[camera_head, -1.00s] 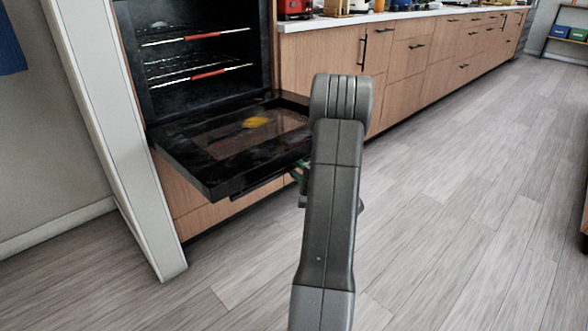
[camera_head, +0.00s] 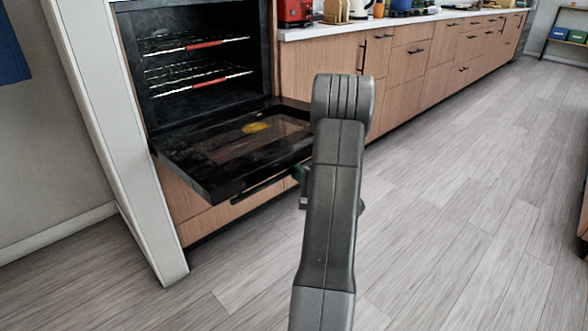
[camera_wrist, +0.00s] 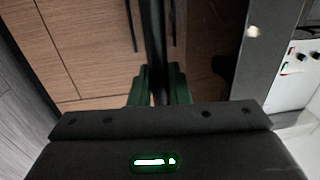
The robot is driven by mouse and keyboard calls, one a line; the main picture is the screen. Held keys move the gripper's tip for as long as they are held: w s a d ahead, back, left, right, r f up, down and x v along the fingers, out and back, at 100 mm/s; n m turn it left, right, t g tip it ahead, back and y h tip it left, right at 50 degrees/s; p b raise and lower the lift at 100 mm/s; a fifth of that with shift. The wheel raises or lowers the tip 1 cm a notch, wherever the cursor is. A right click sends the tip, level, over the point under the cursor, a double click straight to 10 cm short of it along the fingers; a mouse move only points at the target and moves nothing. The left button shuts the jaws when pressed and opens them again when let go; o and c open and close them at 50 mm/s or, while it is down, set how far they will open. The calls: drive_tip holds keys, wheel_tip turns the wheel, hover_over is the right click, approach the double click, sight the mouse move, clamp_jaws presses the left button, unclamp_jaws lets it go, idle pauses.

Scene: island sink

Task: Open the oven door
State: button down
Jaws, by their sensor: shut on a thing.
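The oven door (camera_head: 205,160) is folded down to about level in front of the oven cavity (camera_head: 200,60), with a yellow spot on its inner glass. My arm hides the door's right front corner in the head view. The door's dark handle bar (camera_head: 262,186) runs under its front edge. It also shows in the wrist view (camera_wrist: 154,40) as a dark bar running down between the fingers. My gripper (camera_wrist: 158,85), with green fingers, is shut around this handle. In the head view only a bit of green shows beside my arm.
Two racks with red front strips (camera_head: 205,45) sit inside the oven. Wooden cabinets (camera_head: 420,60) with a white counter run off to the right. A white panel (camera_head: 120,140) stands left of the oven. The grey floor (camera_head: 450,220) is clear.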

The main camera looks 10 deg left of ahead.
sight(294, 155)
wheel_tip(294, 155, up, 6)
drive_tip(key=p, duration=0.4)
drive_tip(key=shift+w+f, duration=0.1)
drive_tip(key=shift+f, duration=0.25)
drive_tip(key=c, duration=1.4)
unclamp_jaws()
drive_tip(key=shift+c, duration=0.2)
drive_tip(key=p+v, duration=0.2)
drive_tip(key=v, duration=1.2)
drive_tip(key=shift+p, duration=0.4)
drive_tip(key=shift+a, duration=0.25)
